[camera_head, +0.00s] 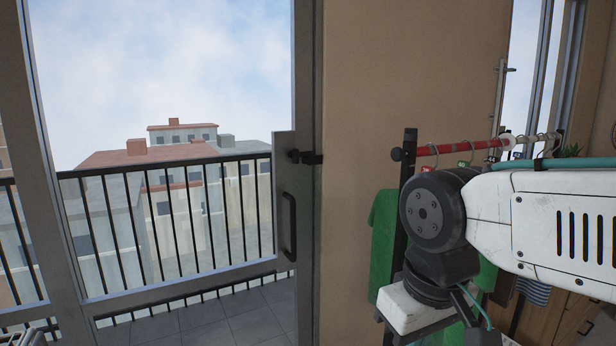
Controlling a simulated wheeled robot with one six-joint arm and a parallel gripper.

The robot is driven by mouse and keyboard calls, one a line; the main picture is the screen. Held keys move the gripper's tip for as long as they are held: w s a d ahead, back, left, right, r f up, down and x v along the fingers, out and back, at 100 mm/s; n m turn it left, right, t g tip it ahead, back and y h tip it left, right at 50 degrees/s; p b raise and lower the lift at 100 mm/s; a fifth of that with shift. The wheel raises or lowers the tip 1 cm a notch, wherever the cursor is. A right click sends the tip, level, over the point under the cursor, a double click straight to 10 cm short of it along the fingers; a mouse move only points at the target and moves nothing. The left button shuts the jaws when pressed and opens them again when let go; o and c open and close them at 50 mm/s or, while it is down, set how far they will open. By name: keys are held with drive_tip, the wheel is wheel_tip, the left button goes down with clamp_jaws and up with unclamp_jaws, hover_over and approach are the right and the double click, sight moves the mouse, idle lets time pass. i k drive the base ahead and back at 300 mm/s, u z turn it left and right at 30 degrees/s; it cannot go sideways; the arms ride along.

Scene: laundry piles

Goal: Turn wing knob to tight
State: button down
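A clothes rack stands at the right, with a black upright post (408,150) and a red-and-grey rail (470,149). A small dark knob (397,154) sticks out on the left side of the post, near the rail's end. It looks like the wing knob, but its wings and its turn are too small to make out. My white arm with its dark joint crosses in front of the rack, below the rail. The arm hides much of the post and the hanging clothes. My gripper's fingers do not show.
Green cloth (383,240) hangs on the rack beside my arm, and several hangers (433,156) hook over the rail. A glass balcony door with a dark handle (289,227) and a black latch (305,157) is at the left. A beige wall (400,60) stands behind the rack.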

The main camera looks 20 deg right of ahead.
sight(411, 133)
drive_tip(key=z, duration=1.05)
drive_tip(key=k, duration=0.4)
drive_tip(key=z, duration=0.45)
drive_tip(key=i, duration=0.9)
drive_tip(key=u, duration=0.55)
